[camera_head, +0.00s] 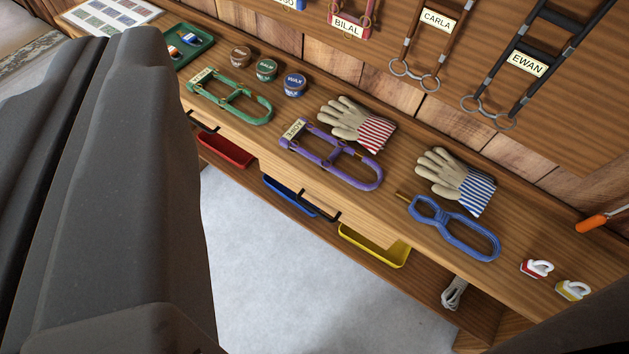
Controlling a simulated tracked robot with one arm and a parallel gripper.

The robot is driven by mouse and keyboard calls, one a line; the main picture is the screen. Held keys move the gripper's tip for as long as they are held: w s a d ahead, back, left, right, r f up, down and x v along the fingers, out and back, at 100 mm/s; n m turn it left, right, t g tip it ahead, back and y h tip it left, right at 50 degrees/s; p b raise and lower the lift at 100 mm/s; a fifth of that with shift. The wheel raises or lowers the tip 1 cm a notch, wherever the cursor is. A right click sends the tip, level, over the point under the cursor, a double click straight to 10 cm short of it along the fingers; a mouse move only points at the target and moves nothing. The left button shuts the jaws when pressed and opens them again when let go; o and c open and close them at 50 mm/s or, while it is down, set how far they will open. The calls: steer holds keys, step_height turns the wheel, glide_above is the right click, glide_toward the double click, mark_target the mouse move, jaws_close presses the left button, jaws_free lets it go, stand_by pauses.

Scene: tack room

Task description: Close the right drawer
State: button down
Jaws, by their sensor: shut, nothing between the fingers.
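The right drawer (355,221) is under the front edge of the workbench, with a black bar handle (318,204). Its pale front seems to stand out a little past the bench edge; how far is hard to tell from above. The left drawer's black handle (201,122) shows further left, partly behind a large dark grey part of my arm. That part fills the left of the view. My gripper's fingers are not visible, and nothing of mine is seen touching the drawer.
The bench top (400,180) holds purple (335,160), green (230,100) and blue (455,228) halters, gloves (357,125) and tins (266,69). Red, blue and yellow trays (375,250) are on the shelf below. Open pale floor (270,260) lies in front.

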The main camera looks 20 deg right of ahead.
mark_target(313, 187)
steer(key=shift+a, duration=0.2)
steer(key=w+d+f+n+g+h+p, duration=0.1)
steer(key=w+d+f+n+g+h, duration=0.3)
steer(key=f, duration=1)
steer(key=w+d+f+n+g+h+p, duration=0.15)
steer(key=w+d+f+g+h, duration=0.35)
steer(key=f, duration=1)
steer(key=w+d+f+n+g+h, duration=0.2)
steer(key=w+f+n, duration=0.3)
steer(key=f, duration=0.9)
steer(key=w+a+f+n+t+h+p, duration=0.1)
steer(key=w+a+f+n+t, duration=0.1)
steer(key=f+n, duration=0.45)
steer(key=w+a+f+n+t+h, duration=0.1)
steer(key=a+f+n+t, duration=0.2)
steer(key=f, duration=0.6)
steer(key=w+f+n+t+h+p, duration=0.1)
steer(key=w+f+n+t, duration=0.1)
steer(key=f+n, duration=0.45)
steer(key=shift+m, duration=0.35)
steer(key=b+x, duration=0.3)
steer(key=x, duration=0.9)
steer(key=shift+w+d+f, duration=0.2)
steer(key=shift+d, duration=0.1)
